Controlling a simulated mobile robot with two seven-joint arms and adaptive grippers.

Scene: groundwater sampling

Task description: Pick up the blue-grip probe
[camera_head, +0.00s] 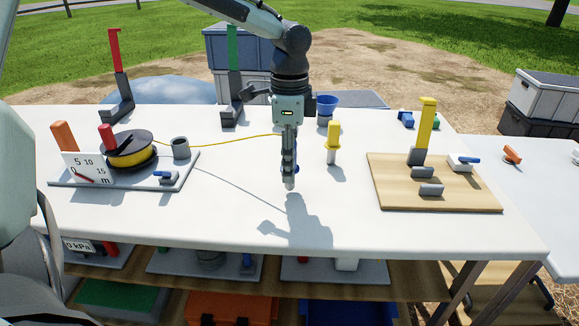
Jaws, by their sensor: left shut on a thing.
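My left gripper (289,172) points down above the middle of the white table (240,215). It is shut on the blue-grip probe, which is mostly hidden by the fingers; only a hint of blue shows at their side. A yellow cable (230,138) runs from the gripper to a yellow reel (131,151) on a grey board at the left. The gripper's shadow falls on the table in front, apart from the fingertips. My right gripper is not in view.
A yellow-handled tool (333,142) stands just right of the gripper, with a blue funnel (327,107) behind. A wooden board (453,198) with a yellow lever (424,128) lies at the right. Red (117,77) and green (233,80) levers stand behind. The front middle is clear.

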